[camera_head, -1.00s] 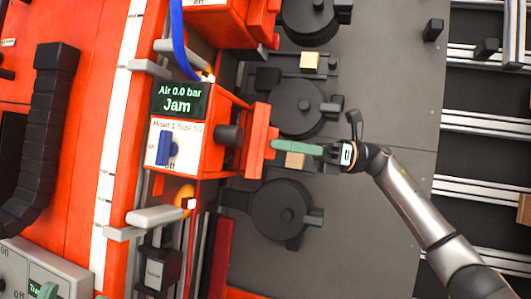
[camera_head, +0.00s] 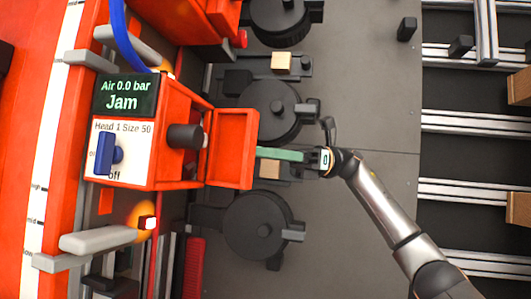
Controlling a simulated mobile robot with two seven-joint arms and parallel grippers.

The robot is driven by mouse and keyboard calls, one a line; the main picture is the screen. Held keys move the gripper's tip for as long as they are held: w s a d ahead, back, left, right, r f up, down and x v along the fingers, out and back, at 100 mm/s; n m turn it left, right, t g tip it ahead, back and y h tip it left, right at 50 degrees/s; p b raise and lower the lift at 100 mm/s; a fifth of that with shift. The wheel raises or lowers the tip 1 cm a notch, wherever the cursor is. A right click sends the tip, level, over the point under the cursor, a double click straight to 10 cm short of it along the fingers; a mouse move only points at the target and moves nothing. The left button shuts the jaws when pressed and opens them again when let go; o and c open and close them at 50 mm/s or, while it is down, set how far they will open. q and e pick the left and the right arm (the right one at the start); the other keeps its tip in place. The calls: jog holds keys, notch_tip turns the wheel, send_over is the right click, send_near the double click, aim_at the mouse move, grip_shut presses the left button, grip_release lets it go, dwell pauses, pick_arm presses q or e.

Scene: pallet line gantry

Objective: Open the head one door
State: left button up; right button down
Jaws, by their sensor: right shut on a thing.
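The head one unit is an orange box with a sign (camera_head: 121,95) reading "Air 0.0 bar Jam" and a white panel (camera_head: 134,136) reading "Head 1 Size 50". Its orange door (camera_head: 232,160) stands at the right side of the box, its broad recessed face showing. A green handle (camera_head: 280,154) sticks out to the right from the door. My right gripper (camera_head: 308,160) is at the handle's right end, shut on it. The exact finger contact is small and partly hidden. My left gripper is not in view.
A blue knob (camera_head: 107,153) sits on the white panel and a black cylinder (camera_head: 184,136) sticks out of the box. Round black units (camera_head: 258,225) and wooden blocks (camera_head: 281,62) lie on the grey deck.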

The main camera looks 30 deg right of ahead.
jog(key=shift+w+a, duration=0.35)
jog(key=shift+a, duration=0.1)
jog(key=c, duration=1)
grip_release()
jog(key=shift+a, duration=0.1)
jog(key=shift+o, duration=0.8)
jog(key=shift+a, duration=0.2)
jog(key=shift+w, duration=0.1)
jog(key=p+v, duration=0.1)
jog(key=v, duration=1.1)
jog(key=shift+d+g, duration=0.4)
jog(key=shift+d, duration=0.05)
jog(key=shift+r, duration=0.15)
